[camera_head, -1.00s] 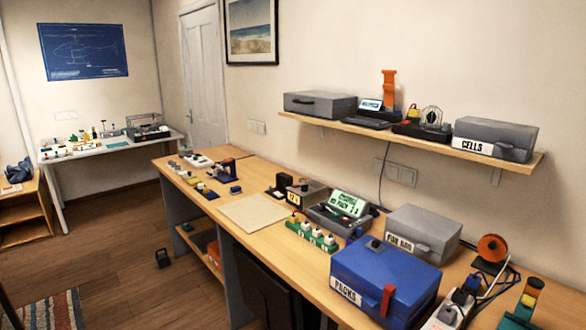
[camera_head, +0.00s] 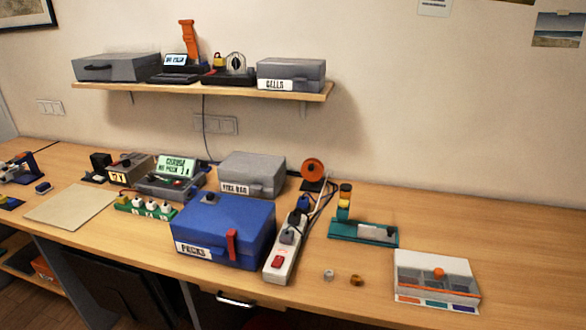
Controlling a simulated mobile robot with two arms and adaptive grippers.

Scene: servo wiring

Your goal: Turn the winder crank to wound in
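An orange round reel, which looks like the winder (camera_head: 313,168), stands at the back of the bench, right of the grey box. Dark and pale cables run down from it to a white power strip (camera_head: 284,255). Its crank is too small to make out, so I cannot tell how it is turned. Neither of my grippers shows in the head view.
A blue case (camera_head: 224,231) and a grey box (camera_head: 252,174) stand left of the reel. A green-based device (camera_head: 364,232) and a clear-lidded organiser (camera_head: 436,279) stand to the right. Two small rings lie in front. The bench (camera_head: 500,225) is clear at the back right.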

